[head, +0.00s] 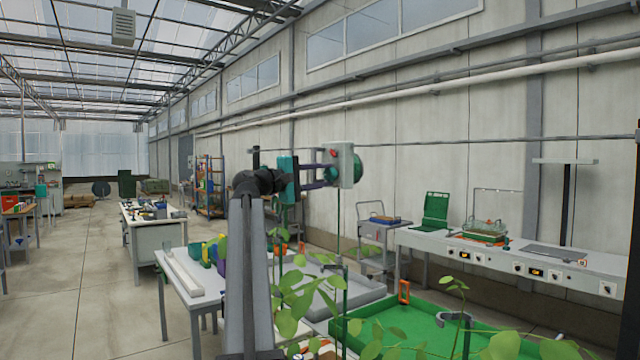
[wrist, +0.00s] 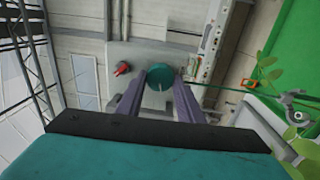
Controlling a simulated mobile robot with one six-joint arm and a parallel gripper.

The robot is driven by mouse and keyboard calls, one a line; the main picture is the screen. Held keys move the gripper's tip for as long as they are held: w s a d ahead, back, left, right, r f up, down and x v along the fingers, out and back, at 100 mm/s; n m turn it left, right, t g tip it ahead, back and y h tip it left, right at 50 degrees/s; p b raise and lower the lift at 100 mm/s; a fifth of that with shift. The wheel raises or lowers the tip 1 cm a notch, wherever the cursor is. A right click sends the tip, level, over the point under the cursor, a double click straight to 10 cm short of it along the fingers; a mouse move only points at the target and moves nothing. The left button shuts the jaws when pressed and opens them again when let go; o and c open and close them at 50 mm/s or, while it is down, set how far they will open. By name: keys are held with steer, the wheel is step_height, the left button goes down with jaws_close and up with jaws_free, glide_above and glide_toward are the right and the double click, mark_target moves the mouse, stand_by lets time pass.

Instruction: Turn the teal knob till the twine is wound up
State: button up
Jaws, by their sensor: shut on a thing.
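The teal knob (wrist: 160,76) is round with a pale line on its face, and it sits on a grey box (wrist: 122,52) in the wrist view. My gripper (wrist: 160,84) is shut on the knob, one purple finger on each side. In the head view my gripper (head: 328,173) reaches right to the grey box (head: 347,160), and a teal round part (head: 358,168) shows at its far side. The green twine (wrist: 225,87) runs from beside the knob toward the green surface. How much is wound cannot be seen.
A red lever (wrist: 122,68) sits on the box beside the knob. Leafy plants (head: 300,300) and a green tray (head: 425,330) lie below my arm. A white bench (head: 590,280) runs along the right wall.

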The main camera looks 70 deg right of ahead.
steer(key=shift+s+r+m, duration=0.15)
steer(key=shift+m, duration=0.15)
steer(key=o, duration=1.1)
steer(key=shift+s+d, duration=0.1)
steer(key=shift+s, duration=0.05)
steer(key=shift+c, duration=0.2)
steer(key=shift+w, duration=0.2)
steer(key=shift+w+a+f, duration=0.2)
steer(key=shift+w+a, duration=0.1)
steer(key=shift+a, duration=0.3)
steer(key=r+b+v, duration=0.1)
steer(key=b+v, duration=0.1)
steer(key=v, duration=1)
steer(key=shift+w+a+f, duration=0.25)
steer(key=shift+f, duration=0.15)
steer(key=shift+w, duration=0.1)
